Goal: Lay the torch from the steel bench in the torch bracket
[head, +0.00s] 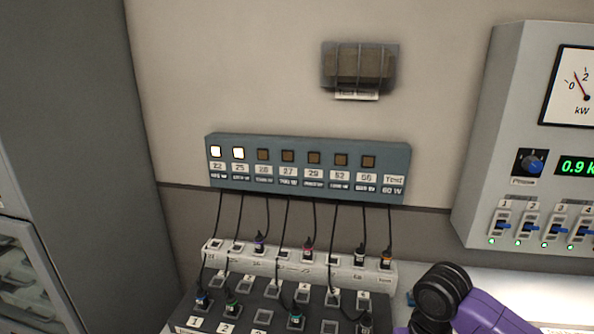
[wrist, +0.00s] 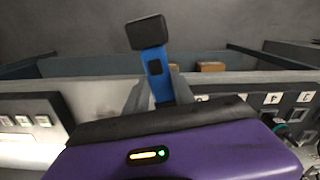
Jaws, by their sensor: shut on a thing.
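The torch (wrist: 158,72) is blue with a black head and shows upright in the wrist view. My gripper (wrist: 154,88) is shut on its blue body, a grey finger on each side. The black head sticks out beyond the fingers; the torch's lower end is hidden behind my purple gripper housing. In the head view a grey box-like bracket (head: 358,66) with a small label under it hangs on the wall, apparently the torch bracket; the label is too blurred to read.
A blue-grey lamp panel (head: 308,192) with two lit squares is on the wall below the bracket. Cables run down to a white socket strip (head: 398,274) and a dark patch board (head: 263,300). A grey meter cabinet (head: 490,150) stands right. Wall around the bracket is clear.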

